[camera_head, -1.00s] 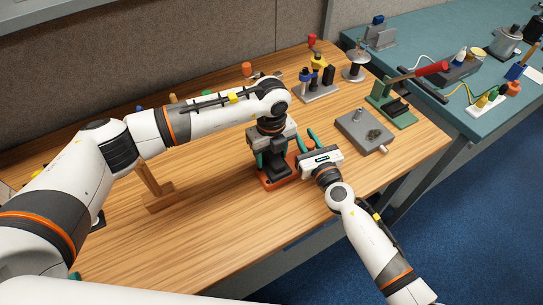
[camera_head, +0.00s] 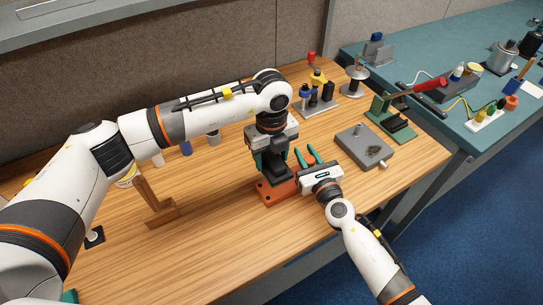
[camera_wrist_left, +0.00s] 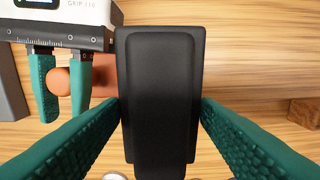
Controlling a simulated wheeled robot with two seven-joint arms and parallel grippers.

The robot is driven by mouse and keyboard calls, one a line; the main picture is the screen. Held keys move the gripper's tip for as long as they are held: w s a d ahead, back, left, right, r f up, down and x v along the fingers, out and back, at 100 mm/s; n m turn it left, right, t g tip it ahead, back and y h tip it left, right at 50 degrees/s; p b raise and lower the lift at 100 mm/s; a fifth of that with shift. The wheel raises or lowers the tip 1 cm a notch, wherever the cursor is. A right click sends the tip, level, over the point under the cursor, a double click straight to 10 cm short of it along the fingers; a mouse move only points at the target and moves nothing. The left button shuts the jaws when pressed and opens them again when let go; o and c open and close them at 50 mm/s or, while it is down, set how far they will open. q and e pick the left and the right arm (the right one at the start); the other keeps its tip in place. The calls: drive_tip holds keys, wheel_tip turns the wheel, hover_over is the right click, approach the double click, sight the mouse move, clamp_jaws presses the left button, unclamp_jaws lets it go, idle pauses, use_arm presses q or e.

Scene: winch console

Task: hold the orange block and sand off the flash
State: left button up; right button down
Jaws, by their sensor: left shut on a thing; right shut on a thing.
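My left gripper (camera_head: 267,163) points down over the block, shut on a black sanding block (camera_wrist_left: 160,85). The sanding block covers part of the orange block (camera_wrist_left: 103,75) in the left wrist view. Whether the two touch, and any flash, cannot be made out.
A grey plate with a post (camera_head: 362,147) lies right of my right gripper. A tool stand (camera_head: 318,100) and a green fixture (camera_head: 392,122) are behind. A wooden stand (camera_head: 160,212) is left of the block. The bench front (camera_head: 220,245) is clear.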

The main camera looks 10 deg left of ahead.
drive_tip(key=c, duration=1)
unclamp_jaws()
drive_tip(key=v, duration=1.2)
